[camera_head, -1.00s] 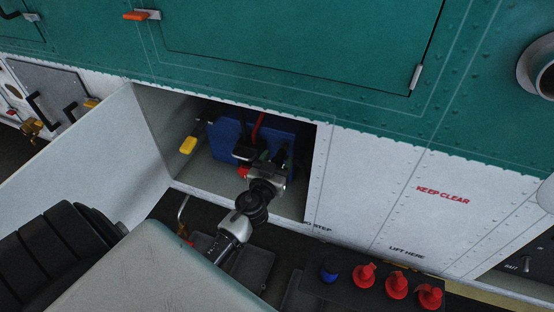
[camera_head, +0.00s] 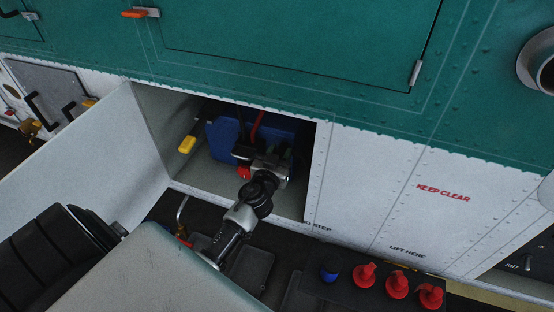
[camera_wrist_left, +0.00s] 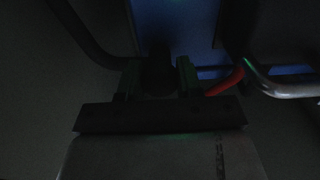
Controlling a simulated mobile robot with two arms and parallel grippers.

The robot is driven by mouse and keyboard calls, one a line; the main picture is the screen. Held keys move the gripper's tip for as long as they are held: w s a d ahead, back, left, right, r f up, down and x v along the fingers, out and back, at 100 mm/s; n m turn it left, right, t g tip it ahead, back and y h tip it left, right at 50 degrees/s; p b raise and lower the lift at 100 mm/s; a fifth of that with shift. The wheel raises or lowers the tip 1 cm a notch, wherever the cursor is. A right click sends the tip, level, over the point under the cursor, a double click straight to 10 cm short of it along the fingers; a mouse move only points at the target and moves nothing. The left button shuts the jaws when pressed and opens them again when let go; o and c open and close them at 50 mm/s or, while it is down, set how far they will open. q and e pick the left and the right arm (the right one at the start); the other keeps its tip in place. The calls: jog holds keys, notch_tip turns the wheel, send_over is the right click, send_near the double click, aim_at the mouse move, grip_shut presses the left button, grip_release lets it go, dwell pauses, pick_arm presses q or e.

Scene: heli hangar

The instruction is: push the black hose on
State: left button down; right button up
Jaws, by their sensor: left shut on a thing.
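My left gripper (camera_head: 262,156) reaches into the open bay in the white lower panel. In the left wrist view its two fingers (camera_wrist_left: 158,78) are closed on a dark, rounded piece (camera_wrist_left: 158,72), which looks like part of the black hose. A black hose (camera_wrist_left: 85,38) curves down from the upper left toward the fingers there. Behind stands a blue box (camera_head: 223,138), which also fills the back of the wrist view (camera_wrist_left: 175,22). The gripper hides the front of the box, and the dark wrist view hides whether the hose touches a fitting. My right gripper is not in view.
A red hose (camera_head: 257,122) runs up behind the gripper. A yellow-ended handle (camera_head: 187,144) stands at the bay's left. The open white door (camera_head: 95,155) bounds the left side. Red caps (camera_head: 396,285) and a blue cap (camera_head: 329,270) sit on a dark tray below right.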

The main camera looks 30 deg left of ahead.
pick_arm(q)
jog(key=shift+r, duration=0.15)
jog(key=c, duration=1.1)
grip_release()
jog(key=o, duration=0.3)
jog(key=shift+w, duration=0.25)
jog(key=shift+o, duration=0.2)
jog(key=b+v, duration=0.2)
jog(key=v, duration=0.9)
